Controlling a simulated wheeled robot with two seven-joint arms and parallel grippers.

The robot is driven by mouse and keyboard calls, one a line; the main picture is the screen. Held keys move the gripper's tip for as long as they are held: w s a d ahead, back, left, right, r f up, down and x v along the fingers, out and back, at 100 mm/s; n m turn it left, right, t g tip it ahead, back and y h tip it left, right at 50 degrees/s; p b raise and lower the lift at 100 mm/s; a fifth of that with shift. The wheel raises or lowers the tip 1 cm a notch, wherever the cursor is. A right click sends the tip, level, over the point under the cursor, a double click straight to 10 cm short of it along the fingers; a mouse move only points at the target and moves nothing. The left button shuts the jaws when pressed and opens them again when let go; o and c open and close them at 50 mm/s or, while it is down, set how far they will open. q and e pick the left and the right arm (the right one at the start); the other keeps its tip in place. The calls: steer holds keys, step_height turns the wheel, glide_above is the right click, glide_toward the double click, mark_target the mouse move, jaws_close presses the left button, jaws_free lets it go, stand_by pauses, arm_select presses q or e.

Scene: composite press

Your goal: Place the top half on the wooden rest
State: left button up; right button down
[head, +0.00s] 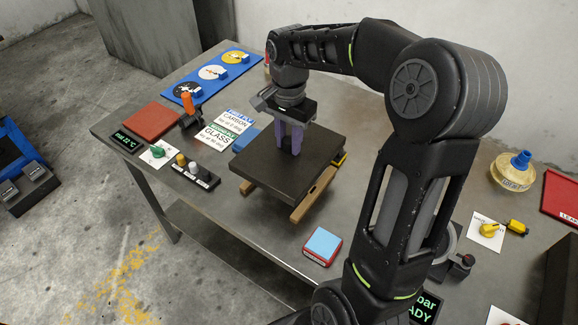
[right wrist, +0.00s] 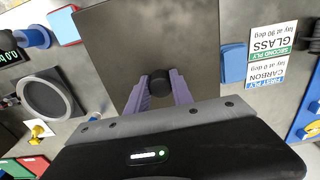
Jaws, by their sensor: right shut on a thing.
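The top half (head: 285,170) is a dark, square, thick plate with a black knob (right wrist: 160,76) in the middle of its upper face. My right gripper (head: 290,150) points down, with its purple fingers closed around this knob. In the right wrist view the fingers (right wrist: 160,92) sit on both sides of the knob, and the plate (right wrist: 155,35) fills the upper middle. The wooden rest (head: 316,194) shows as light wooden bars under the plate's front and right edges; the rest of it is hidden. The plate looks level, close over or on the bars; I cannot tell if they touch.
Left of the plate are ply cards (head: 216,135), a strip of small knobs (head: 194,171), a red-brown pad (head: 152,121) and an orange-handled tool (head: 188,105). A blue-topped red box (head: 323,245) stands in front. A yellow and blue piece (head: 514,170) is at right.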

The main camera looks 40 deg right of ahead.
mark_target(289, 152)
steer(key=shift+f, duration=1.85)
steer(key=shift+f, duration=0.1)
steer(key=shift+f+p, duration=0.3)
steer(key=shift+f, duration=1.5)
steer(key=shift+f, duration=0.15)
steer(key=c, duration=1.1)
jaws_free()
step_height(289, 152, up, 12)
steer(key=shift+r+b, duration=0.15)
steer(key=shift+b, duration=0.15)
